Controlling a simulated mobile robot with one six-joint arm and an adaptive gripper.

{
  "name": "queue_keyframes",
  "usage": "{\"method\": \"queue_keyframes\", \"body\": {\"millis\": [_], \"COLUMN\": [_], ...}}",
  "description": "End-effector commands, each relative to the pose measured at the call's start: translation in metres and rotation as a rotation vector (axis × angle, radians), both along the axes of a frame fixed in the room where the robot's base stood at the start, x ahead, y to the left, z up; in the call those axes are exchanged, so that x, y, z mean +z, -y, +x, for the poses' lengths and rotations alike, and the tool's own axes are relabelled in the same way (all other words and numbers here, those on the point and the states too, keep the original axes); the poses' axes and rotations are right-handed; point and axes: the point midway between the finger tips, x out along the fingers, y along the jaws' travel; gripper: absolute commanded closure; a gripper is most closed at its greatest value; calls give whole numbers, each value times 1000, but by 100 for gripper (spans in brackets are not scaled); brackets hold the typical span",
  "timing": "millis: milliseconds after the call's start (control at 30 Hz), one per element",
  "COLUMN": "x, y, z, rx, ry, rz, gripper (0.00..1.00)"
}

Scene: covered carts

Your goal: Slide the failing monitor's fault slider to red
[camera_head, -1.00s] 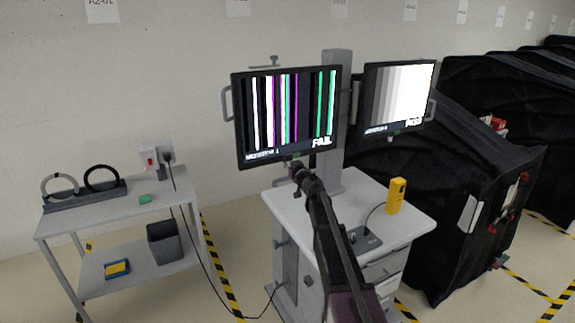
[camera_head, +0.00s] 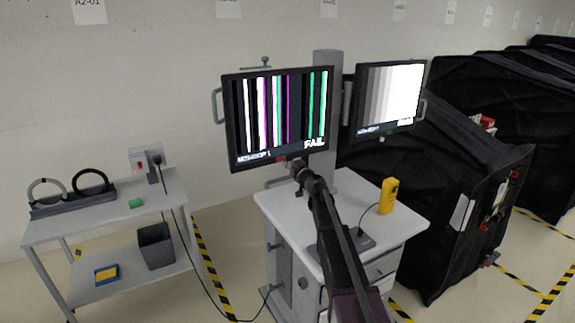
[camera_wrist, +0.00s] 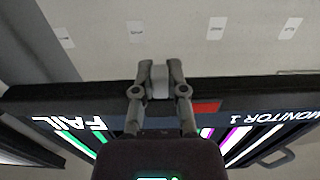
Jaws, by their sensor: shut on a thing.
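The failing monitor (camera_head: 229,125), labelled Monitor 1, shows coloured vertical stripes and the word FAIL. In the wrist view its dark frame (camera_wrist: 60,94) appears upside down. A red patch (camera_head: 281,158) shows at its lower edge, left of my gripper (camera_head: 299,165). In the wrist view the red patch (camera_wrist: 206,106) is right of my gripper (camera_wrist: 160,74). My gripper is shut on a small grey slider knob (camera_wrist: 160,85) at that edge. The fingers partly hide the slider, and no green shows there.
A second monitor (camera_head: 391,95) with grey bars stands to the right, with a small green mark under it. The white cart (camera_head: 275,205) below carries a yellow handheld device (camera_head: 388,196). A grey side table (camera_head: 60,228) stands left; black covered carts (camera_head: 440,170) stand right.

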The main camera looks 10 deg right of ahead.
Motion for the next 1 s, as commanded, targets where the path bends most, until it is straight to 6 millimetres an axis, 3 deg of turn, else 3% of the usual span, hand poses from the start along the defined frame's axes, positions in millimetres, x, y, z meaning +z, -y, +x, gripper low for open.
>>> {"method": "queue_keyframes", "body": {"millis": [67,100,200,667,1000], "x": [1,1,1,0,0], "y": [2,1,-1,-5,5], "z": [3,3,2,-2,-33], "rx": [-10,-9,-6,1,2], "ry": [0,0,0,0,0], "rz": [2,2,2,0,0], "gripper": [100,74,46,46,46]}}
